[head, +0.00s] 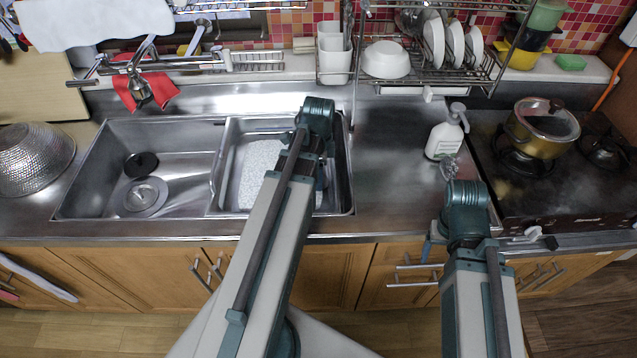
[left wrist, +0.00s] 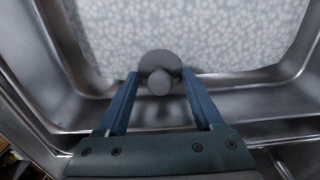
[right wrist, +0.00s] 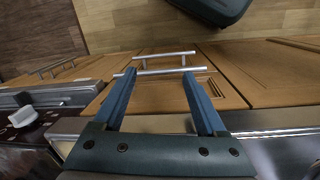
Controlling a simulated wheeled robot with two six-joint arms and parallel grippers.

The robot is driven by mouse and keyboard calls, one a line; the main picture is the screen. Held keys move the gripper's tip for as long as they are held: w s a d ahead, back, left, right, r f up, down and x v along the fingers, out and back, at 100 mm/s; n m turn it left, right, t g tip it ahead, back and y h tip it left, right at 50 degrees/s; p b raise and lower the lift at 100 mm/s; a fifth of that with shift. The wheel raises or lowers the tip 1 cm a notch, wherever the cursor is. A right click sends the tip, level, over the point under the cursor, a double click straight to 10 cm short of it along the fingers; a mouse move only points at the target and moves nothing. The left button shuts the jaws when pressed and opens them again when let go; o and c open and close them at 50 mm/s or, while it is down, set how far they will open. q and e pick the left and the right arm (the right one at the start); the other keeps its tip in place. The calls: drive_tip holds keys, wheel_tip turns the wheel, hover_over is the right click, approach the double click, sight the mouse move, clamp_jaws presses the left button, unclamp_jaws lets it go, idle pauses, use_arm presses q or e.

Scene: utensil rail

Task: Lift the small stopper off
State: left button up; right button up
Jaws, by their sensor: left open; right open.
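A small round grey stopper (left wrist: 159,62) with a raised knob shows in the left wrist view, at the near edge of the right-hand basin. My left gripper (left wrist: 160,74) is open, one blue finger on each side of the stopper. The knob lies between the fingertips; I cannot tell whether they touch it. In the head view my left arm hides the stopper. My right gripper (right wrist: 159,73) is open and empty, in front of the counter edge, with cabinet handles beyond it.
The right basin (head: 232,150) has a pale speckled floor. The left basin (head: 95,160) holds a black disc (head: 141,163) and a drain (head: 140,196). A soap bottle (head: 446,135) and a pot (head: 540,130) on the stove stand right. A dish rack (head: 420,75) hangs behind.

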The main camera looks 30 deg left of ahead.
use_arm(q)
clamp_jaws()
drive_tip(key=shift+r, duration=0.1)
idle(0.3)
wheel_tip(320, 180, up, 10)
drive_tip(key=p, duration=1)
